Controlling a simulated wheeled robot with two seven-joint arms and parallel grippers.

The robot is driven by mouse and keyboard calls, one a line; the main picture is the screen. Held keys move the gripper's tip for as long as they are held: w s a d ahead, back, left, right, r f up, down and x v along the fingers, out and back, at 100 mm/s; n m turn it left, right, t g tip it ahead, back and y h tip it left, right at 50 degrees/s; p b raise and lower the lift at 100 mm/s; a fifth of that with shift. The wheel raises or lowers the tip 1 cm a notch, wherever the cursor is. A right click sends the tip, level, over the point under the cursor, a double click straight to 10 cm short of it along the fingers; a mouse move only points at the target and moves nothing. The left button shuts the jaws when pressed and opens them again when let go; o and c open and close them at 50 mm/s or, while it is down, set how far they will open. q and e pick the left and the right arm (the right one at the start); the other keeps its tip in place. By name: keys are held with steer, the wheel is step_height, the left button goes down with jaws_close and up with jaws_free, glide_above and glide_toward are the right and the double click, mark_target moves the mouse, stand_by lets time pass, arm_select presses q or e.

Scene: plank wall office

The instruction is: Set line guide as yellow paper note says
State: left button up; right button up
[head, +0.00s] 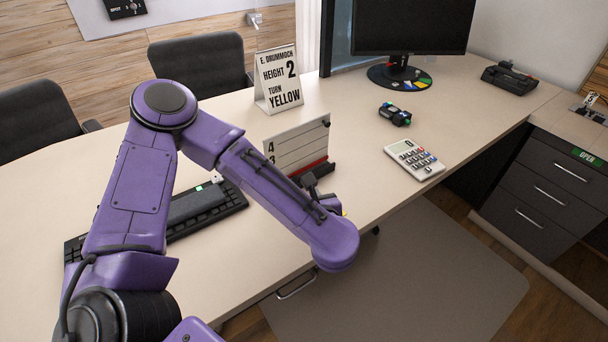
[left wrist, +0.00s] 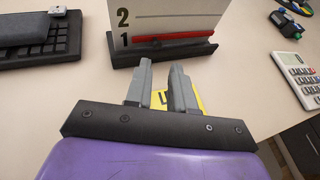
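The line guide is a white lined board (head: 295,145) on a dark base, standing on the desk. Its lines are numbered, and a red bar (left wrist: 170,37) lies across it level with the 1. A yellow paper note (left wrist: 160,98) lies on the desk, mostly hidden behind my gripper; one dark letter shows. A white tent card (head: 279,80) behind the guide reads "E. Drummoch, height 2, turn yellow". My left gripper (left wrist: 161,66) is open and empty, its two fingers apart, just in front of the guide's base. In the head view my arm hides most of it. My right gripper is not in view.
A keyboard (head: 227,200) lies left of the guide. A calculator (head: 415,159) and a small dark device with coloured buttons (head: 395,114) lie to the right. A monitor (head: 412,25) stands at the back. Desk between guide and calculator is clear.

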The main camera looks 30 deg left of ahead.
mark_target(295, 178)
arm_select(q)
steer(key=x, duration=0.8)
steer(key=shift+a+f+p, duration=0.1)
steer(key=shift+a+p, duration=0.25)
steer(key=shift+p, duration=0.05)
jaws_close()
